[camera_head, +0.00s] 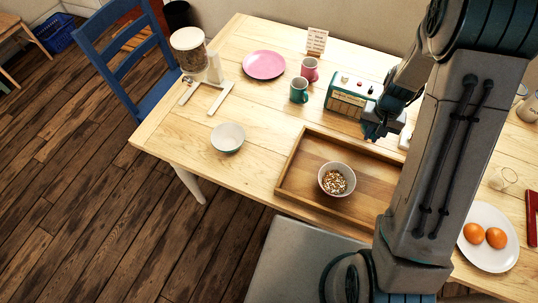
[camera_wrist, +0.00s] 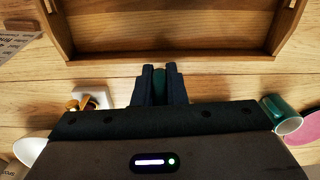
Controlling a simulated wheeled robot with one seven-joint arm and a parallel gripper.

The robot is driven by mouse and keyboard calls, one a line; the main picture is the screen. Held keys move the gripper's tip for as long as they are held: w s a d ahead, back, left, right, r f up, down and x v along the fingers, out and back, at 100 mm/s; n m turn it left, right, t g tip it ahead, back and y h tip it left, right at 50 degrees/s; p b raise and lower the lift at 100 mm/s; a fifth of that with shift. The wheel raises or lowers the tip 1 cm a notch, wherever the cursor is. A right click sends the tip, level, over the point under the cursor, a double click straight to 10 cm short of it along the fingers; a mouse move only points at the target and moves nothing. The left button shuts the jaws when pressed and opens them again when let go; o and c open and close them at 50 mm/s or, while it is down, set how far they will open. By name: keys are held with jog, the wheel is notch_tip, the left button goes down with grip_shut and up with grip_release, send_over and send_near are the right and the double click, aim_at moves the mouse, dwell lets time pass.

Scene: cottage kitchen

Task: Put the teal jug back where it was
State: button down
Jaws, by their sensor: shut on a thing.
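My gripper (camera_head: 374,132) is over the table between the radio and the wooden tray in the head view. In the wrist view its fingers (camera_wrist: 160,85) are shut on a dark green-teal thing, which I take to be the teal jug (camera_wrist: 160,73). Only a narrow strip of it shows between the fingers; its shape, handle and base are hidden. I cannot tell whether it touches the table. A separate teal mug (camera_head: 299,90) stands left of the radio; it also shows at the right of the wrist view (camera_wrist: 286,118).
The wooden tray (camera_head: 292,178) holds a bowl (camera_head: 336,181) of small mixed bits. The radio (camera_head: 349,95), pink mug (camera_head: 310,70), pink plate (camera_head: 264,64) and card (camera_head: 316,41) stand behind. An empty bowl (camera_head: 228,138) is at left. A plate (camera_head: 490,255) with eggs is at right.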

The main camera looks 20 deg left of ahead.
jog(key=s+a+r+b, duration=0.2)
jog(key=s+a+b, duration=0.6)
jog(key=s+a, duration=1.15)
jog(key=shift+m, duration=0.4)
jog(key=shift+w+a+f+p, duration=0.3)
jog(key=shift+w+a+f, duration=0.25)
jog(key=shift+a+f, duration=1.15)
jog(key=shift+w+a+f+p, duration=0.25)
jog(key=shift+w+a+f, duration=0.25)
jog(key=shift+a+f, duration=1.15)
jog(key=shift+w+a+f+p, duration=0.3)
jog(key=shift+w+a+f, duration=0.25)
jog(key=shift+a+f, duration=1.15)
jog(key=shift+d+f, duration=0.15)
jog(key=shift+f, duration=0.05)
jog(key=shift+f, duration=0.2)
jog(key=c, duration=1.5)
grip_release()
jog(key=shift+r, duration=0.1)
jog(key=shift+r, duration=0.1)
